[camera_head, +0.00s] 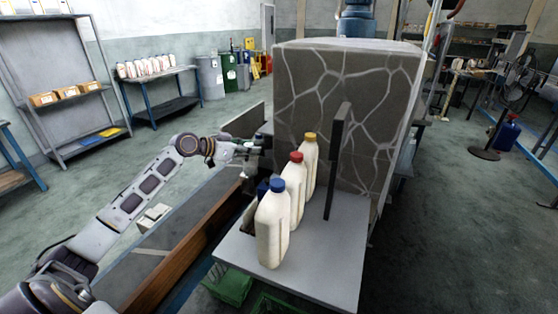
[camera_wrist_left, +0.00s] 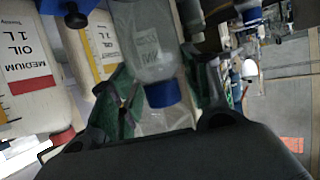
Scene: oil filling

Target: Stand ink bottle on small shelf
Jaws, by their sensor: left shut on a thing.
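My left gripper (camera_head: 252,146) reaches in from the left to the near side of a large stone-patterned grey block. In the left wrist view a translucent pale bottle (camera_wrist_left: 143,45) with a blue cap (camera_wrist_left: 162,93) and partly legible label lies between the fingers of my left gripper (camera_wrist_left: 165,100). The gripper is shut on this ink bottle. In the head view the bottle is too small and hidden to make out clearly. A grey shelf-like surface (camera_head: 318,270) extends in front of the block. I cannot tell whether it is the small shelf. My right gripper is not in view.
White bottles with a blue cap (camera_head: 271,230), a red cap (camera_head: 295,190) and a yellow cap (camera_head: 310,160) stand in a row on the grey surface, close to my left gripper. A dark upright plate (camera_head: 336,160) stands right of them. The surface's front right is bare.

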